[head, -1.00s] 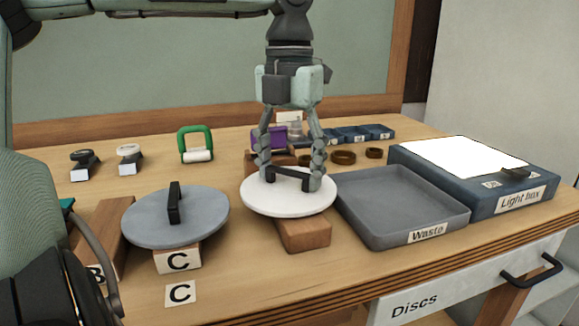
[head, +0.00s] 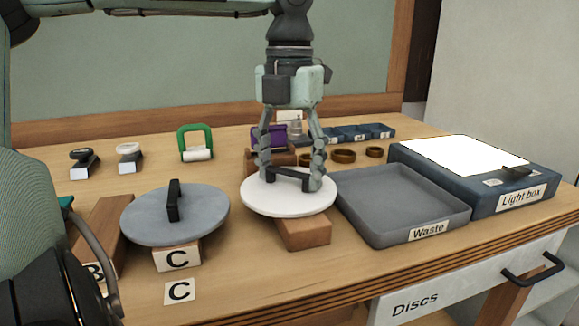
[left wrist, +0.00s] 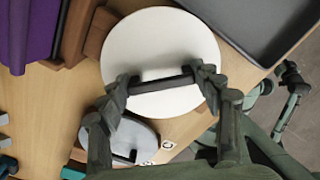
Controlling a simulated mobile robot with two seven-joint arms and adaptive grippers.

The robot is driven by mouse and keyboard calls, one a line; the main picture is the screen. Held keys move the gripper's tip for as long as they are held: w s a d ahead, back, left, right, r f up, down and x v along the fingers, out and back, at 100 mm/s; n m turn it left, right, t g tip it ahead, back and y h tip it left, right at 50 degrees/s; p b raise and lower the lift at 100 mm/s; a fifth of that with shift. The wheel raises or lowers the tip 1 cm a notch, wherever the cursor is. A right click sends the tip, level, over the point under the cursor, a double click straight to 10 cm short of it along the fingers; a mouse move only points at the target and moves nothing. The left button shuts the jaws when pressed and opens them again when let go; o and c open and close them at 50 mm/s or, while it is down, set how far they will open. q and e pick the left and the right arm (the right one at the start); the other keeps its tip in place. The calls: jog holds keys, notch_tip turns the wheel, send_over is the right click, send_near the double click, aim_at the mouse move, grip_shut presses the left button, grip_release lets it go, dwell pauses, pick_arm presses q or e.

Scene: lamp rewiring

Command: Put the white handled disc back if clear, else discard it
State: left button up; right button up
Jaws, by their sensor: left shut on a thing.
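The white disc (head: 290,203) has a dark bar handle and sits over a wooden block (head: 305,233) at the middle of the bench. My left gripper (head: 290,178) points down from above and is shut on the handle. In the left wrist view the white disc (left wrist: 160,50) fills the centre, with the left gripper's fingertips (left wrist: 163,86) at both ends of the handle. I cannot tell whether the disc touches the block. The grey waste tray (head: 400,240) is empty, just right of the disc. The light box (head: 545,183) has a bright white top.
A grey handled disc (head: 140,220) rests on a block labelled C at the left. A green-handled roller (head: 195,143), two small stamp-like tools, brown rings (head: 343,156) and a purple item (head: 268,136) stand behind. A drawer labelled Discs (head: 440,290) is below the bench edge.

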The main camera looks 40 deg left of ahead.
pick_arm(q)
jog(key=shift+f, duration=0.1)
jog(key=o, duration=1.5)
jog(key=shift+o, duration=1.2)
jog(key=shift+r+p, duration=2.05)
jog(key=shift+r, duration=0.75)
jog(key=shift+r+p, duration=0.3)
jog(key=shift+r, duration=0.95)
